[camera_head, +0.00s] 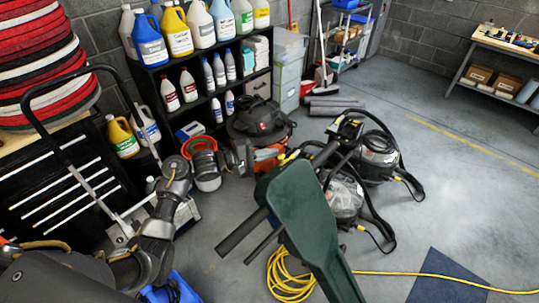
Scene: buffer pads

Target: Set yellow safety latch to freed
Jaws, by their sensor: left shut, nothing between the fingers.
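A dark green machine handle housing (302,222) rises in the middle of the view, with dark grip bars (241,232) sticking out to its left. A small yellow part (288,157) shows at the upper end of the housing; it looks like the safety latch, but it is too small to tell its position. My left arm reaches in from the lower left. My left gripper (252,160) is shut and empty, just left of the housing's upper end and close to the yellow part. I cannot tell whether it touches it. My right gripper is out of view.
A black shelf (262,88) with several bottles stands behind. A vacuum (378,155) stands right of the housing. Yellow cable (285,280) lies coiled on the floor, near a dark blue mat (445,280). A stack of red and white pads (45,60) is at the left. Floor at right is clear.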

